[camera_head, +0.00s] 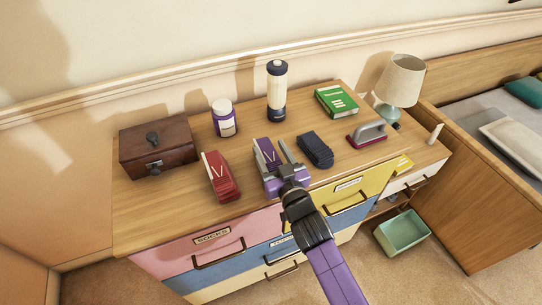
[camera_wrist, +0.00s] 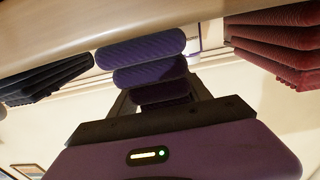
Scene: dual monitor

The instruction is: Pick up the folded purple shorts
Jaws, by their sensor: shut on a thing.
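The folded purple shorts (camera_head: 266,152) are near the front edge of the dresser top, between a red folded garment and a dark blue one. My gripper (camera_head: 276,168) reaches in from the front, with its fingers on either side of the purple bundle. In the wrist view, the purple folds (camera_wrist: 140,48) sit between the fingers of my gripper (camera_wrist: 160,92), which is shut on them. My gripper hides part of the bundle in the head view. I cannot tell whether its underside touches the dresser top.
The red folded garment (camera_head: 222,177) is close on the left and the dark blue one (camera_head: 316,149) close on the right. A wooden box (camera_head: 158,148), purple-labelled jar (camera_head: 224,118), tall bottle (camera_head: 277,90), green book (camera_head: 337,101), iron-like object (camera_head: 367,134) and lamp (camera_head: 401,80) share the dresser (camera_head: 140,208).

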